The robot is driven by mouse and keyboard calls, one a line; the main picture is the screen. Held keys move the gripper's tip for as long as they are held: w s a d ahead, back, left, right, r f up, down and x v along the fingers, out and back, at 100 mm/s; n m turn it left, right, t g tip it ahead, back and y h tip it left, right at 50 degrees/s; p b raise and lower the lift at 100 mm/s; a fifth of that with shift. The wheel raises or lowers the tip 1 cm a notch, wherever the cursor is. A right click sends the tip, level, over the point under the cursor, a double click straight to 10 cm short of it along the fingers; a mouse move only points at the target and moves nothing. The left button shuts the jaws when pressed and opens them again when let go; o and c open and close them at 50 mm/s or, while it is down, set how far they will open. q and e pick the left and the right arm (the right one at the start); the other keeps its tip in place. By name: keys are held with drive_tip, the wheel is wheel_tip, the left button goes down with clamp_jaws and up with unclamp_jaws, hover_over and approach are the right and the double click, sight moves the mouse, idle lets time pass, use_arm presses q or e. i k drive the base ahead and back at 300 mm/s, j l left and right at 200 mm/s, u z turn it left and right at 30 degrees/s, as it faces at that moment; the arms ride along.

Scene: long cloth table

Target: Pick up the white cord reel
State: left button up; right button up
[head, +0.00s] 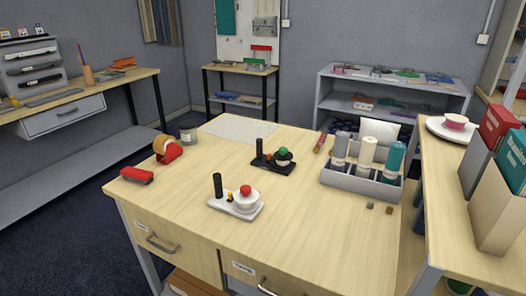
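A grey divided holder (358,184) stands at the right of the wooden table. Three upright rolls stand in it side by side: a grey one (340,148), a cream-white one (366,155) in the middle and a teal one (393,162) at the right. The cream-white roll looks most like the white cord reel, but I cannot tell for sure. A white round piece (245,201) with a red knob also sits on a white base with a black post, near the table's front. Neither of my grippers is in view.
A black-based device (273,163) with a green knob stands mid-table. A red tape dispenser (168,150), red stapler (136,175) and tin (188,135) are at the left. Two small blocks (380,208) lie before the holder. The front right tabletop (325,235) is clear. A side counter (440,195) stands at the right.

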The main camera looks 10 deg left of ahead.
sight(219, 202)
drive_tip(key=i+j+z, duration=0.15)
drive_tip(key=j, duration=0.25)
drive_tip(key=i+j+z, duration=0.1)
drive_tip(key=j, duration=0.25)
drive_tip(key=i+j+z, duration=0.15)
drive_tip(key=j, duration=0.3)
drive_tip(key=i+j+z, duration=0.15)
drive_tip(key=j, duration=0.25)
drive_tip(key=i+j+z, duration=0.1)
drive_tip(key=j, duration=0.3)
drive_tip(key=k, duration=0.2)
drive_tip(key=i, duration=0.2)
